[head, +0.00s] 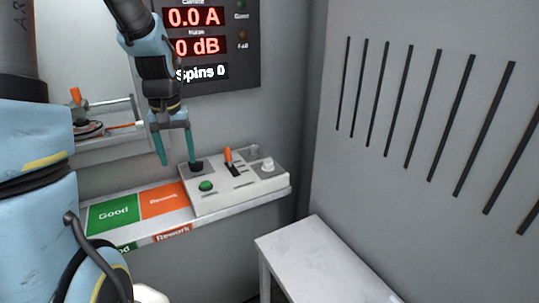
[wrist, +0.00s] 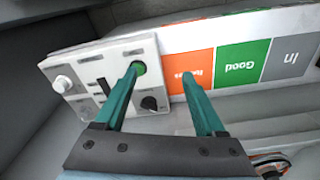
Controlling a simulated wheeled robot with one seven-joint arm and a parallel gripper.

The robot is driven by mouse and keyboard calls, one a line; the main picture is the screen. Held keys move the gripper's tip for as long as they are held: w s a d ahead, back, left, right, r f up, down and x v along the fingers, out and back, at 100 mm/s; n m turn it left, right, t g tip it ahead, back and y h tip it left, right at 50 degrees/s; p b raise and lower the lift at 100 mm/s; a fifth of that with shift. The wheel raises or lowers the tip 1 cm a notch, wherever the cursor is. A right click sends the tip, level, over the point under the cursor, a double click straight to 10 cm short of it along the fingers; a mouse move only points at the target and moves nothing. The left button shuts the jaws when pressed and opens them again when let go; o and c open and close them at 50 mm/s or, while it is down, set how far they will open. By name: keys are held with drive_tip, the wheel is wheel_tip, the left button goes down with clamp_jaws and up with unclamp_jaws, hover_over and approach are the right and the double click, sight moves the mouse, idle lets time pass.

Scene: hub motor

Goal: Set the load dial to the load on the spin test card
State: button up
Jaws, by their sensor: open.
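A light grey control box (head: 225,198) stands on the shelf. It carries a black knob (head: 196,167), a green button (head: 205,186), a lever with an orange handle (head: 229,157) and a white knob (head: 268,164). Its labels are too small to read, so I cannot tell which knob is the load dial. The black knob (wrist: 149,103) and white knob (wrist: 62,84) also show in the wrist view. My gripper (head: 178,162) is open and empty, pointing down by the black knob; that knob shows between its fingers (wrist: 162,71) in the wrist view. I cannot make out the spin test card.
A green Good pad (head: 113,213) and an orange Rework pad (head: 164,199) lie left of the box. A wall display (head: 197,45) reads 0.0 A, 0 dB and Spins 0. A fixture (head: 105,120) stands behind my arm. A bare grey table (head: 315,262) is front right.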

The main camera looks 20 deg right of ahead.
drive_tip(key=w+d+m, duration=0.1)
drive_tip(key=w+d, duration=0.5)
drive_tip(key=d, duration=0.6)
drive_tip(key=g+p, duration=0.1)
hover_over(268, 161)
wheel_tip(268, 161, down, 2)
wheel_tip(268, 161, down, 10)
drive_tip(key=p, duration=0.3)
drive_tip(key=shift+f, duration=0.2)
clamp_jaws()
